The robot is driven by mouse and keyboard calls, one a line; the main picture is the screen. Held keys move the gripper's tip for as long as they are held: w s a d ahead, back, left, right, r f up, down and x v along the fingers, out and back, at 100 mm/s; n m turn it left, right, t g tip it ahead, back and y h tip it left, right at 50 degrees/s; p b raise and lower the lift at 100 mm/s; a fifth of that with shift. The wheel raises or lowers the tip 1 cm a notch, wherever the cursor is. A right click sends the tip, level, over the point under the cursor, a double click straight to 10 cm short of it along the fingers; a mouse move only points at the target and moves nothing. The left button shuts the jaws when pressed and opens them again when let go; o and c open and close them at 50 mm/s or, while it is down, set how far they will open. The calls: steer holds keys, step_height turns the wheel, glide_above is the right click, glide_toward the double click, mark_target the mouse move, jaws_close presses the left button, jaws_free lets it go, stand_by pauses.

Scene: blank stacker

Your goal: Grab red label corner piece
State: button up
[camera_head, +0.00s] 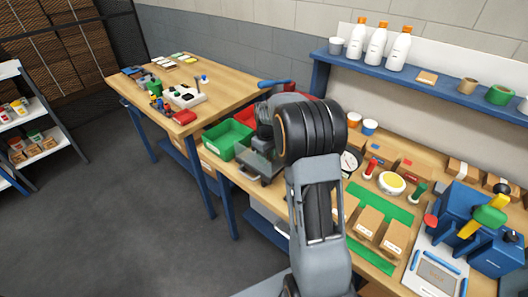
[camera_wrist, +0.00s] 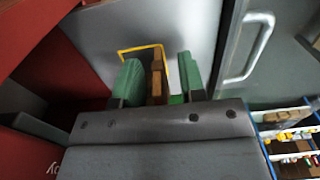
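No piece that I can clearly tell is the red label corner piece shows. In the wrist view, my gripper (camera_wrist: 160,82) has two green-padded fingers standing apart. A narrow brown piece (camera_wrist: 157,76) appears between them, close to the left pad. A gap shows between it and the right pad, and I cannot tell how deep it lies or whether it is touched. A yellow outline (camera_wrist: 143,48) on a pale surface lies behind the fingers. In the head view, my arm's wrist hides the fingers near the green bin (camera_head: 228,141).
A blue shelf (camera_head: 440,88) with white bottles runs above. Another wooden table (camera_head: 225,78) stands behind. A shelf rack (camera_head: 35,125) is at left. The floor (camera_head: 110,220) there is clear.

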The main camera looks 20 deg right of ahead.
steer(key=shift+f, duration=0.4)
steer(key=shift+c, duration=0.5)
jaws_close()
